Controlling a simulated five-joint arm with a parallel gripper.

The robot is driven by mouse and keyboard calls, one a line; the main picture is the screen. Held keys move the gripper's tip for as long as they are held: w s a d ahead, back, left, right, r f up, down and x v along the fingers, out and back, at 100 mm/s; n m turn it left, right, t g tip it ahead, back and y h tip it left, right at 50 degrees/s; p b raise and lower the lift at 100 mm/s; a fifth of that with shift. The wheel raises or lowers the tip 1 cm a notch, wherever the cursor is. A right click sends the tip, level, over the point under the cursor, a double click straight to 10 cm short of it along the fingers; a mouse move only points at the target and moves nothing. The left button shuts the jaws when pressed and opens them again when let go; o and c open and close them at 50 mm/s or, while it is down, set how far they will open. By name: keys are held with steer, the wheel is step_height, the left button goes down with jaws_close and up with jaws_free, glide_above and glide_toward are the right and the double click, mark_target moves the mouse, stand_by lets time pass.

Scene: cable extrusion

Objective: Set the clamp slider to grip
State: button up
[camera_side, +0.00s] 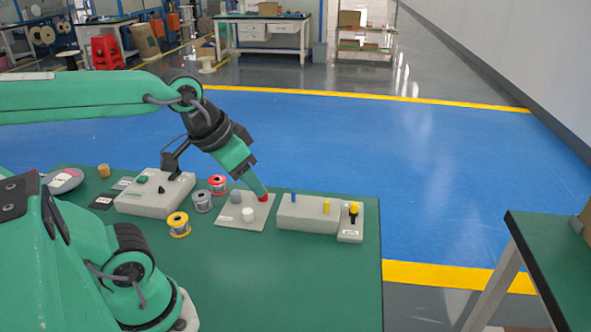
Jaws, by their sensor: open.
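A small grey panel (349,236) with a label too small to read stands at the right of the bench. On it is a black upright knob with a yellow top (353,212), which looks like the clamp slider; I cannot read its setting. Left of it, touching or nearly so, is a long grey block (307,214) with a blue peg (293,196) and a yellow peg (326,206). My gripper (257,186) is open, pointing down and right above a grey plate, left of the block and apart from the knob. Its tip is close to a red piece (264,198); whether they touch is unclear.
The grey plate (228,219) also holds a grey piece (235,197) and a white piece (249,214). Wire spools in yellow (178,224), grey (202,201) and red (218,184) stand left of it. A grey control box (153,197) is further left. The front bench is clear.

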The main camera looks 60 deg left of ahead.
steer(key=w+r+g, duration=0.1)
steer(key=w+r, duration=0.1)
steer(key=w, duration=0.7)
steer(key=n+g, duration=0.2)
steer(key=g, duration=0.2)
glide_above(354, 204)
step_height(354, 204, down, 16)
steer(key=shift+s+d+f, duration=0.1)
steer(key=shift+s, duration=0.05)
steer(key=shift+w+f, duration=0.2)
steer(key=shift+f, duration=0.2)
steer(key=shift+f, duration=0.1)
steer(key=shift+f, duration=3.8)
jaws_close()
